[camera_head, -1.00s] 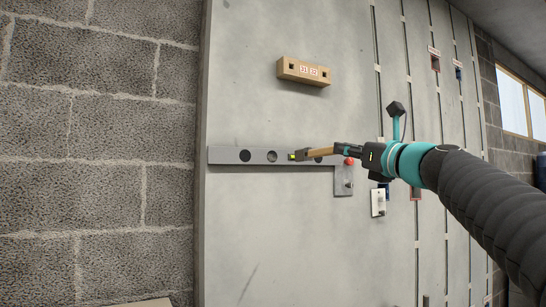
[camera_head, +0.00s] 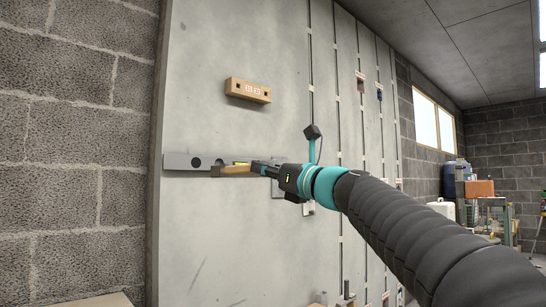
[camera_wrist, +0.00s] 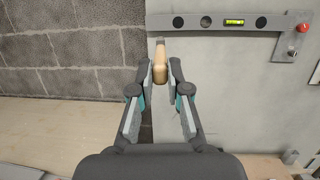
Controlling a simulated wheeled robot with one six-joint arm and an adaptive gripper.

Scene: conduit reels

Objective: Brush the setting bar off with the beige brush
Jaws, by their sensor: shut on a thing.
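The setting bar (camera_head: 178,161) is a flat grey bar with dark round holes and a yellow-green level vial, lying level against the concrete wall panel. My gripper (camera_head: 264,168) is shut on the beige brush (camera_head: 236,171). In the wrist view, the brush (camera_wrist: 160,66) stands between the fingertips (camera_wrist: 160,72), its head just below the bar's left end. In the head view the brush overlaps the bar's lower edge. I cannot tell whether it touches the bar.
A block wall (camera_head: 70,150) stands to the left. Slim vertical conduits (camera_head: 338,110) run up the panel to the right. Cluttered shelving (camera_head: 488,205) stands far right.

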